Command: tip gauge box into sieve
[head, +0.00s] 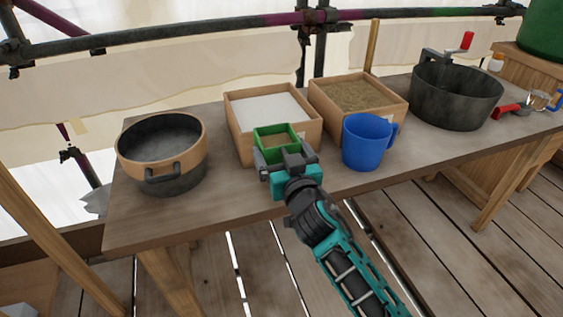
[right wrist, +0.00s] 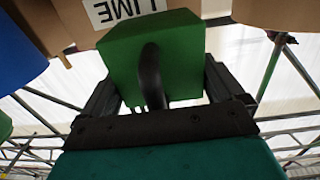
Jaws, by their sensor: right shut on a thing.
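The gauge box (head: 275,139) is a small green open box with sandy brown material in it. My right gripper (head: 286,160) is shut on it and holds it roughly level, just in front of the lime box. In the right wrist view the green gauge box (right wrist: 178,62) shows between the fingers (right wrist: 165,95), with a dark curved handle on its near face. The sieve (head: 190,154) appears to be the round tan-rimmed piece over a dark grey vessel with a handle, at the table's left end. It looks dark and empty inside. My left gripper is out of view.
A wooden box of white powder (head: 268,108), labelled LIME in the right wrist view, and a sand box (head: 355,96) stand behind. A blue jug (head: 366,146) is to the right. A dark pot with a crank (head: 455,100) stands farther right. The front-left table (head: 225,200) is clear.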

